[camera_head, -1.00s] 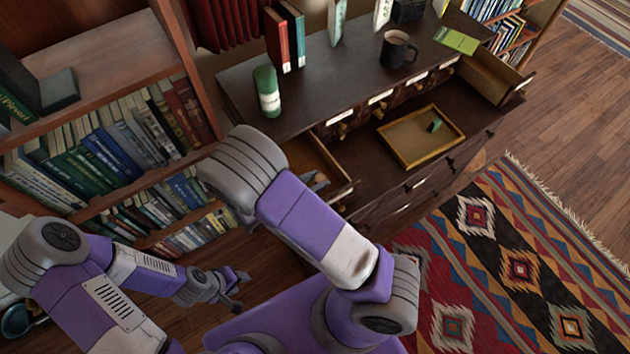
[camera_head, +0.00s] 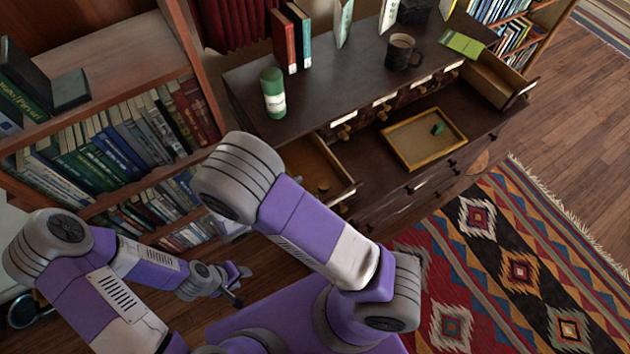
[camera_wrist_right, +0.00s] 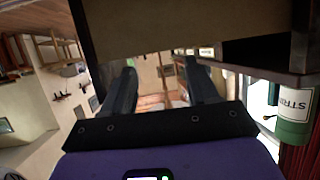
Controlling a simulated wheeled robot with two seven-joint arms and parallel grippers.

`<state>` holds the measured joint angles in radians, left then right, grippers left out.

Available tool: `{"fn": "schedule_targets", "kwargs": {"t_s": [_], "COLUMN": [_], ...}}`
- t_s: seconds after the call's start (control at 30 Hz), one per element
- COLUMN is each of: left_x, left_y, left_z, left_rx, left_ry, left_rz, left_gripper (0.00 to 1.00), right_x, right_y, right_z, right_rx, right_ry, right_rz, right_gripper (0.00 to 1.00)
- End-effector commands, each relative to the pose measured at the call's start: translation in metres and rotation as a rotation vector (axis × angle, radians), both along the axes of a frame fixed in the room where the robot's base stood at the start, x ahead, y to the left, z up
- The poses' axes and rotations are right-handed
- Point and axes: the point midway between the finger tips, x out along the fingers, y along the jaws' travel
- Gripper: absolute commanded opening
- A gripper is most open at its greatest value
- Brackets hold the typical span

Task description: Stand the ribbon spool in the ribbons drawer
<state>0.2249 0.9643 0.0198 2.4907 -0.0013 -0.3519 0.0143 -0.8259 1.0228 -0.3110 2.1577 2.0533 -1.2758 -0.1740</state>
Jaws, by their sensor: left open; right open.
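A small round brown thing (camera_head: 323,187) is inside the pulled-out left drawer (camera_head: 300,158), near its front. It is too small to tell whether it is the ribbon spool or how it stands. A small green piece (camera_head: 438,129) lies in a shallow wooden tray (camera_head: 408,160); I cannot tell what it is. My right gripper (camera_wrist_right: 157,85) is open with nothing between its fingers, below a wooden panel in its tilted wrist view; in the head view my arm hides it. My left gripper (camera_head: 240,285) is open and empty, low over the floor, away from the cabinet.
A green bottle (camera_head: 273,93) stands on the cabinet top (camera_head: 330,80), behind the left drawer; it also shows in the right wrist view (camera_wrist_right: 294,120). A mug (camera_head: 402,52) and upright books (camera_head: 284,42) stand there too. Another drawer (camera_head: 500,78) is open at right.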

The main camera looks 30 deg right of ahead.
Motion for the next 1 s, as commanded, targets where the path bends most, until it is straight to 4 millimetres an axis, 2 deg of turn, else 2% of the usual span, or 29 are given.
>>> {"fn": "schedule_targets", "kwargs": {"t_s": [0.1, 0.33, 1.0], "left_x": [0.0, 0.0, 0.0], "left_y": [0.0, 0.0, 0.0], "left_z": [0.009, 0.014, 0.016], "left_rx": [0.0, 0.0, 0.0], "left_ry": [0.0, 0.0, 0.0], "left_rz": [0.0, 0.0, 0.0], "left_gripper": [0.43, 0.43, 0.43], "right_x": [-0.004, -0.009, -0.01], "right_y": [0.022, 0.046, 0.048], "right_z": [0.012, 0.021, 0.023], "right_rx": [0.0, -0.001, -0.003], "right_ry": [-0.002, -0.001, -0.002], "right_rz": [0.001, 0.002, 0.001], "right_gripper": [0.59, 0.59, 0.59]}}
